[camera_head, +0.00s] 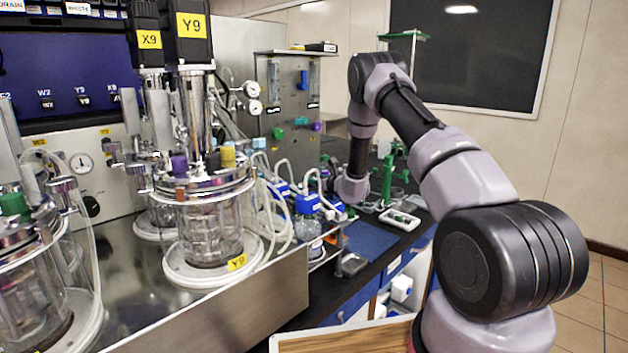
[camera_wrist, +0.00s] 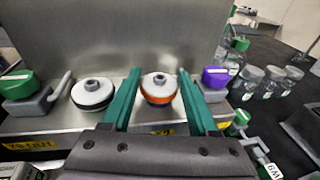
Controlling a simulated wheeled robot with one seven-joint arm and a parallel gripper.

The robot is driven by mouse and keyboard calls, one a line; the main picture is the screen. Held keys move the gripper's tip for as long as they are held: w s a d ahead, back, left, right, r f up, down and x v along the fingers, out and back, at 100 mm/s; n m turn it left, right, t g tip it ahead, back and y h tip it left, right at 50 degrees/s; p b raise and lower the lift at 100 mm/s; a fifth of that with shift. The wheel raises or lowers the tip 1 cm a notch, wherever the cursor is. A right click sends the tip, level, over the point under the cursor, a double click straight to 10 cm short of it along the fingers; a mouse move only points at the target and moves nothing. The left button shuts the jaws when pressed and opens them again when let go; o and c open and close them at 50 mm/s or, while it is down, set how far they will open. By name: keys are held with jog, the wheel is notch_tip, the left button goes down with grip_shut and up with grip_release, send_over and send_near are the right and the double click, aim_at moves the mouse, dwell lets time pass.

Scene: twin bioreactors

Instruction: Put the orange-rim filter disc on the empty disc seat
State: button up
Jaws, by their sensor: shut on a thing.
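The orange-rim filter disc (camera_wrist: 160,99) has a white top with a small grey hub. In the wrist view it sits between the two green fingers of my gripper (camera_wrist: 159,72), which is shut on it. It appears low over or on a metal ledge; I cannot tell if it touches. A second disc (camera_wrist: 92,94), white-topped with a dark and green rim, sits on the ledge to the left of my gripper. I cannot make out an empty disc seat. In the head view my gripper and the discs are hidden.
A green-capped part (camera_wrist: 17,85) and a purple-capped part (camera_wrist: 215,77) flank the discs on the ledge. A metal wall stands behind. Several small bottles (camera_wrist: 272,82) stand at right. In the head view, a glass bioreactor (camera_head: 210,235) stands left of my arm.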

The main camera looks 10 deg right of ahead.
jog(key=shift+f, duration=0.1)
jog(key=o, duration=1.3)
